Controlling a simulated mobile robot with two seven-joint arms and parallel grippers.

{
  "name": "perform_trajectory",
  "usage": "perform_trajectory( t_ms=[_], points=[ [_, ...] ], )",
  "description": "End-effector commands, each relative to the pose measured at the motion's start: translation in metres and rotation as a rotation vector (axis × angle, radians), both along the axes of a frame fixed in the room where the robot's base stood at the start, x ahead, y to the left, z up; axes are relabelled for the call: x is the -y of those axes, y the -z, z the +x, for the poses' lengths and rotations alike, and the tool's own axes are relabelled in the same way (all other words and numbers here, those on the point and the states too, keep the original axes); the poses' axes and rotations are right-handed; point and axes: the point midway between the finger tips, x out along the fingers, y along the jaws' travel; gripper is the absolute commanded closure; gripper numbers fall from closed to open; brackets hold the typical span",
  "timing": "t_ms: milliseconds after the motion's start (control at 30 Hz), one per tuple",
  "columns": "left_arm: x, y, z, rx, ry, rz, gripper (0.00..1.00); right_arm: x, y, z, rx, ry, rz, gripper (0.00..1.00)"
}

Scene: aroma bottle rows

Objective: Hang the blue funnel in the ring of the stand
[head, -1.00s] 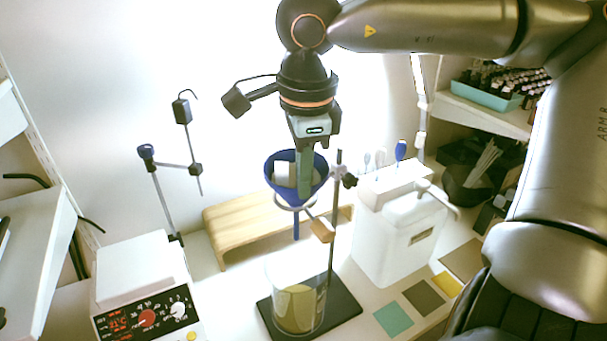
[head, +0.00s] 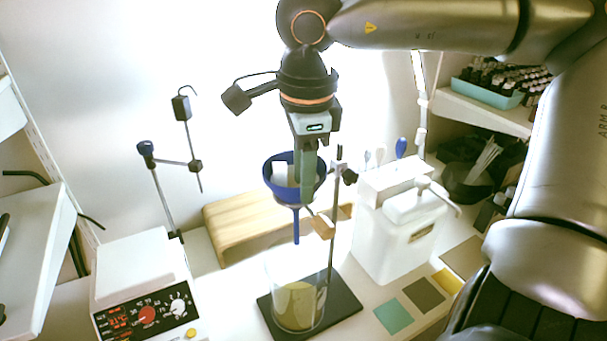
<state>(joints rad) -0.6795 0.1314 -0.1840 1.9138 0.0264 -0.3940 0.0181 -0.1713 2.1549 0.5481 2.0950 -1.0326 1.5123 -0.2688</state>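The blue funnel (head: 274,184) is upright at the ring's place on the stand, its stem (head: 296,230) pointing down above the beaker. My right gripper (head: 307,190) comes from above and is shut on the funnel's near right wall, with one finger in front of it. The stand has a dark base (head: 344,303) and a thin upright rod (head: 333,240). Its ring is mostly hidden by the funnel and finger, so I cannot tell whether the funnel rests on it. My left gripper is not in view.
A glass beaker (head: 297,300) with yellowish contents stands on the base below the funnel. A wooden bench (head: 232,228) is behind, a white container (head: 400,240) right, and a hotplate (head: 140,270) with another rod left. Coloured tiles (head: 393,316) lie at front right.

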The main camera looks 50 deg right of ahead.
Motion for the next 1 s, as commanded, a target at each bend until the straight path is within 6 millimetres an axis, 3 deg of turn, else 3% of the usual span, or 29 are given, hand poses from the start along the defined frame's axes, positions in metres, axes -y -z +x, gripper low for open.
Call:
perform_trajectory(
  t_ms=[167, 600, 800, 1000],
  points=[
    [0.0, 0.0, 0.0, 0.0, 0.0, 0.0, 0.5, -0.001, -0.021, -0.001, 0.007, 0.001, -0.002, 0.63],
    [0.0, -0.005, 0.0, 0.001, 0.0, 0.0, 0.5, -0.007, -0.109, -0.011, 0.005, 0.001, -0.002, 0.63],
    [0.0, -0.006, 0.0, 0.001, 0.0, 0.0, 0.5, -0.008, -0.123, -0.013, 0.003, 0.0, -0.001, 0.63],
    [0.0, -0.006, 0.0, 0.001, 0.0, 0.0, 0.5, -0.009, -0.124, -0.013, 0.002, -0.001, 0.0, 0.63]
  ],
)
